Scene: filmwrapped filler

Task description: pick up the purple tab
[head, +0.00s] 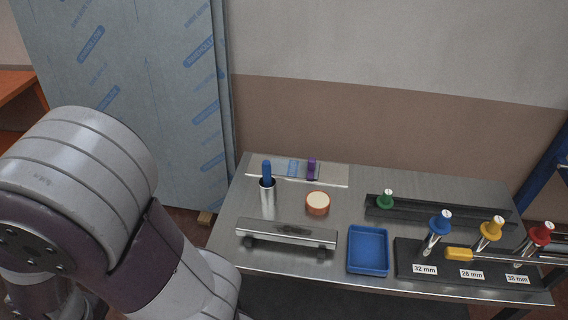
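The purple tab (311,168) stands upright on a flat, pale metal strip (335,179) at the back left of the metal table. A light-blue patch (292,168) lies on the strip just left of the tab. Nothing touches the tab from above. My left arm fills the left side of the head view, and its gripper is out of the picture. My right gripper does not show.
A metal cup (267,198) with a blue-topped item stands in front of the strip. Near it are an orange-rimmed disc (317,203), a metal bar (285,234) and a blue tray (368,250). Colour-knobbed gauges stand in dark racks (440,275) at right.

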